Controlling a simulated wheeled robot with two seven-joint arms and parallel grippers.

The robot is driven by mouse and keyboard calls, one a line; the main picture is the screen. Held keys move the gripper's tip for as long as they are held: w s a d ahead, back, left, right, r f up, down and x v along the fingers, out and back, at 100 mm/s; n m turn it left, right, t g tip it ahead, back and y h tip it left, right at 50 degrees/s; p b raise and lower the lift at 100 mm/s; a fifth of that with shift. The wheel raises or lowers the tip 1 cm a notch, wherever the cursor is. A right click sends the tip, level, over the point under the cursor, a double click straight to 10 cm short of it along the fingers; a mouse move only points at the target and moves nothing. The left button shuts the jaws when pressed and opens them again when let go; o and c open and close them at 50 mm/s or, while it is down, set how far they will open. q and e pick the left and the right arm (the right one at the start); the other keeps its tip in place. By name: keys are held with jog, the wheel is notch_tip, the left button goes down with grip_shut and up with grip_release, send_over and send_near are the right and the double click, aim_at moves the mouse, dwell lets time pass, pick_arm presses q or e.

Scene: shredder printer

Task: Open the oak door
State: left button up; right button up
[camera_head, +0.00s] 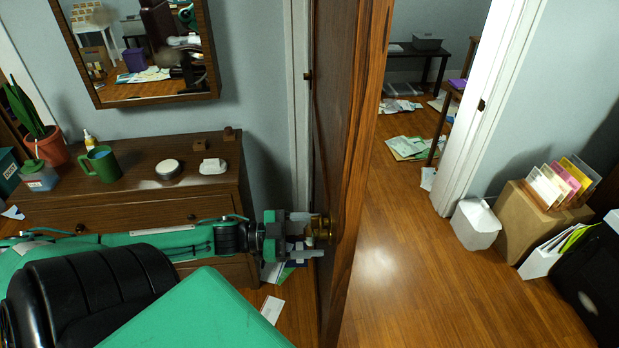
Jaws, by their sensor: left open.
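The oak door (348,140) stands swung open, seen nearly edge-on in the middle of the head view. Its round brass knob (321,227) is on the left face. My left gripper (308,240) reaches in from the left at knob height. It is open, with its fingers at the knob, one above and one below in the picture; I cannot tell whether they touch it. My right gripper is not in view.
A dark wooden dresser (150,205) with a green mug (102,164) stands left, beneath a mirror (140,50). Right of the door, the doorway floor (400,230) is clear. A white bin (475,223) and a cardboard box (530,222) stand at the right wall.

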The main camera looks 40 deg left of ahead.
pick_arm(q)
jog(key=shift+s+a, duration=0.1)
jog(key=b+v, duration=0.1)
jog(key=v, duration=1.2)
jog(key=shift+s+a, duration=0.2)
jog(key=shift+a, duration=0.05)
dwell(0.4)
